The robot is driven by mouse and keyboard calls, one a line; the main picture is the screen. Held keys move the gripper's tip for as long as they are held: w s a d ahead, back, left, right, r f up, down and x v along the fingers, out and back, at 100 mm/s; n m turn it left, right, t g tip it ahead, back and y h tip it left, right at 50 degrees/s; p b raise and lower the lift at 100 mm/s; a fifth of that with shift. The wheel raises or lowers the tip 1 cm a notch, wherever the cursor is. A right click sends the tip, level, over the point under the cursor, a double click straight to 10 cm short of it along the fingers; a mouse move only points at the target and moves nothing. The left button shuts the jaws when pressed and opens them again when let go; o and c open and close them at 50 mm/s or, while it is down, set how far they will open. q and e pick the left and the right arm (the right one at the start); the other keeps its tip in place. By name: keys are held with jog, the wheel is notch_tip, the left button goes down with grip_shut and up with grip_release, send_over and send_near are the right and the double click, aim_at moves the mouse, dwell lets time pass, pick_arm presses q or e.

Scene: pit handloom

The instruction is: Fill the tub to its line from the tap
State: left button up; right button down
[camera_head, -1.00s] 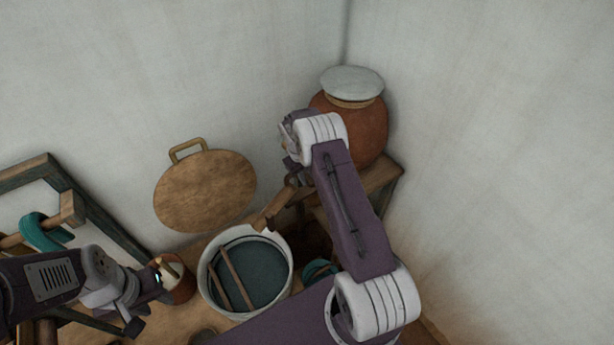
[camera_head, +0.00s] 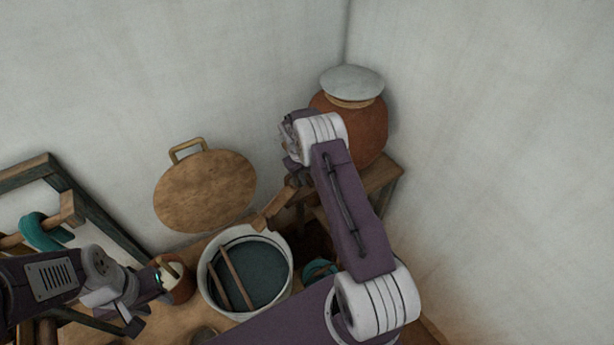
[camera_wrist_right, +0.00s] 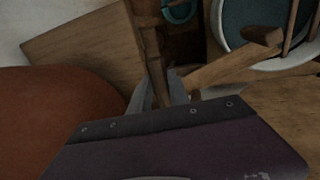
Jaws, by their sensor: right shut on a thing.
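In the right wrist view the tap's spout (camera_wrist_right: 235,62) runs to the right towards the tub. My right gripper (camera_wrist_right: 159,92) is shut on a wooden part of the tap. No stream can be made out. My left gripper (camera_head: 150,291) is left of the tub; its jaws are unclear.
The clay jar (camera_head: 368,135) with a pale cover (camera_head: 351,83) stands on a wooden stand (camera_head: 384,178) in the corner. A round wooden lid (camera_head: 205,190) leans on the wall. A small brown pot (camera_head: 181,291) sits left of the tub, close to my left gripper.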

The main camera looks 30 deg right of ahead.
jog(key=shift+w, duration=0.15)
dwell(0.3)
jog(key=shift+w+a+r+m+g+y+b, duration=0.1)
jog(key=shift+w+a+m+g+b, duration=0.25)
jog(key=shift+a+m+b, duration=0.9)
jog(key=shift+w+a+m+g+y+b, duration=0.15)
jog(key=shift+w+a+m+b, duration=0.35)
jog(key=shift+m, duration=1.45)
jog(key=shift+w+a+r+m+g+y+b, duration=0.1)
jog(key=shift+w+a+m+g+b, duration=0.25)
jog(key=shift+a+m+b, duration=0.9)
jog(key=shift+d+m+p, duration=0.35)
jog(key=shift+m, duration=0.1)
jog(key=c, duration=1.2)
grip_release()
jog(key=shift+c, duration=0.2)
jog(key=shift+f, duration=0.1)
